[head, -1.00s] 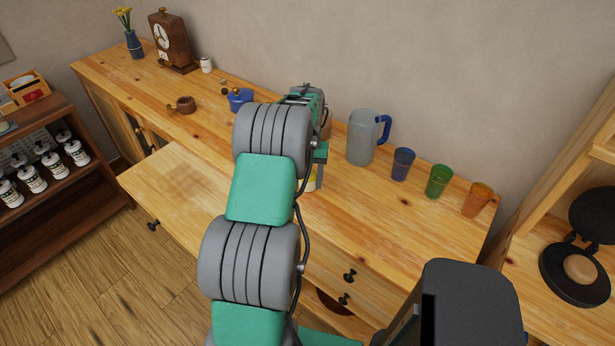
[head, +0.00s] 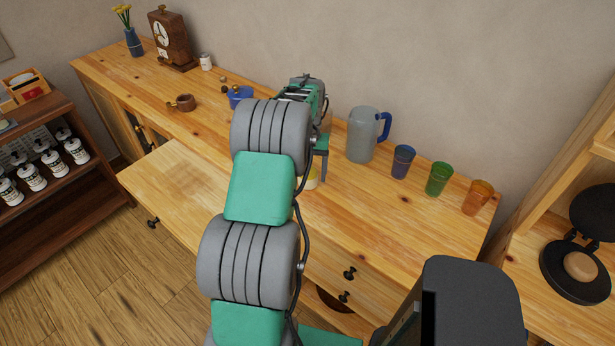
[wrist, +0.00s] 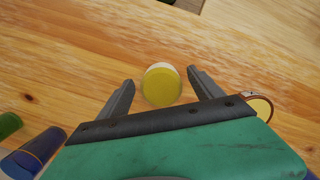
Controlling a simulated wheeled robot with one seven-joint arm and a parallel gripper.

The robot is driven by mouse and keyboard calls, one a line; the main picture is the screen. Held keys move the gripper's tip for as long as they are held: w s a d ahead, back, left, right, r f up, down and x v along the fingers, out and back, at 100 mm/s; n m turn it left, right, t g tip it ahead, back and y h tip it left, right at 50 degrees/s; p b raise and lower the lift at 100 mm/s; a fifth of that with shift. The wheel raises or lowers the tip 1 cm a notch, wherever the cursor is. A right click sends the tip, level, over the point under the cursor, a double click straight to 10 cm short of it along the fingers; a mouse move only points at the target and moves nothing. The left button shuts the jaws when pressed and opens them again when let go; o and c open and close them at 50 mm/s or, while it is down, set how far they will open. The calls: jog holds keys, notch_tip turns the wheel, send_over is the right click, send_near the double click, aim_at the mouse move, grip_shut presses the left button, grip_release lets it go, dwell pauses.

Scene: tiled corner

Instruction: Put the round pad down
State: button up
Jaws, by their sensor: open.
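A round yellow piece with a pale edge, seemingly the round pad (wrist: 161,87), shows between my fingertips in the wrist view. Bare wood surrounds it, but I cannot tell whether it rests fully on the wood. My gripper (wrist: 160,78) is open, with a gap on each side of the yellow piece. In the head view part of a yellow and pale piece (head: 312,181) shows low beside my gripper, and my arm hides the rest.
The wooden counter (head: 400,215) holds a grey jug (head: 362,136), a blue cup (head: 402,161), a green cup (head: 439,179) and an orange cup (head: 478,197) right of my gripper. A blue pot (head: 240,96) and brown cup (head: 183,103) stand left. The front right counter is clear.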

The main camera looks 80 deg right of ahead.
notch_tip(320, 180, up, 10)
jog(key=d+b, duration=0.1)
jog(key=b, duration=0.1)
jog(key=w+a+r+n+h, duration=0.1)
jog(key=w+a+r+n, duration=0.1)
jog(key=w+a, duration=0.45)
jog(key=w+a+r+n, duration=0.2)
jog(key=w+a, duration=0.1)
jog(key=w, duration=0.6)
jog(key=w+a+r+n+t+h, duration=0.1)
jog(key=w+a+n, duration=0.1)
jog(key=w+a, duration=0.55)
jog(key=w+a+r+n, duration=0.1)
jog(key=w+a+n, duration=0.25)
jog(key=a, duration=0.65)
jog(key=s+a+f+n+t, duration=0.1)
jog(key=s+a+f+n, duration=0.1)
jog(key=a, duration=1.1)
jog(key=s+a+f+n+t, duration=0.1)
jog(key=a+n, duration=0.4)
jog(key=a, duration=0.9)
jog(key=shift+s+a+f+t+y+p, duration=0.2)
jog(key=shift+s+f+t+y+p, duration=0.15)
jog(key=shift+f, duration=0.35)
